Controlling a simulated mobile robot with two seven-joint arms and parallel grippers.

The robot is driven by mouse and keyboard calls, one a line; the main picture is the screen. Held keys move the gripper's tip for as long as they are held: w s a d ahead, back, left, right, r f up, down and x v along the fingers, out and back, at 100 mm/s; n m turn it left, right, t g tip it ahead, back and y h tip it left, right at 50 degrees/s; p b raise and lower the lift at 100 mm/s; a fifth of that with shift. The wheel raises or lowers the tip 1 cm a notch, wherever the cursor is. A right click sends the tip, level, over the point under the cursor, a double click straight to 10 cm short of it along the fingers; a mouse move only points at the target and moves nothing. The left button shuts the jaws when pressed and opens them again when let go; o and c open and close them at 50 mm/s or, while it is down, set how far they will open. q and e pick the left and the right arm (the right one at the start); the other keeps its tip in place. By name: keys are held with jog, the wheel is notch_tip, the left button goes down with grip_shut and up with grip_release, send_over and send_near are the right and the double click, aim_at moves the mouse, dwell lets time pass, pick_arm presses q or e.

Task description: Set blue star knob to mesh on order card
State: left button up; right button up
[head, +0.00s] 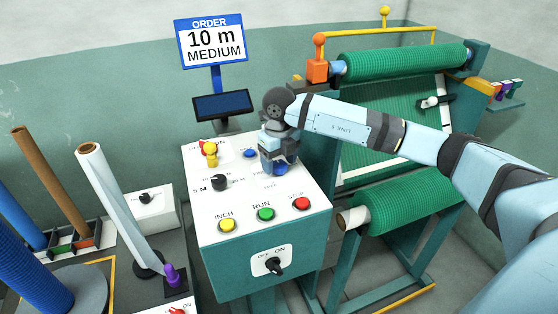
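The order card (216,44) stands behind the control box and reads "ORDER 10 m MEDIUM". The blue star knob (281,168) is on the right part of the box's white top. My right gripper (279,164) is over the knob from above, its fingers pointing down around it. The gripper covers most of the knob and the nearby labels, so the knob's setting is hidden. I cannot tell whether the fingers are closed on it. My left gripper is not in view.
The control panel (240,200) also carries a black knob (219,182), a yellow knob (210,154), and yellow INCH (228,225), green RUN (265,214) and red STOP (302,203) buttons. A black OFF/ON switch (273,266) is on its front. Green netting rolls (405,62) stand at right.

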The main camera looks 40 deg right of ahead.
aim_at(279, 164)
jog(key=shift+r, duration=0.1)
notch_tip(279, 164, up, 14)
jog(key=shift+f+b, duration=0.2)
jog(key=shift+b, duration=0.2)
jog(key=shift+s+f, duration=0.1)
dwell(0.5)
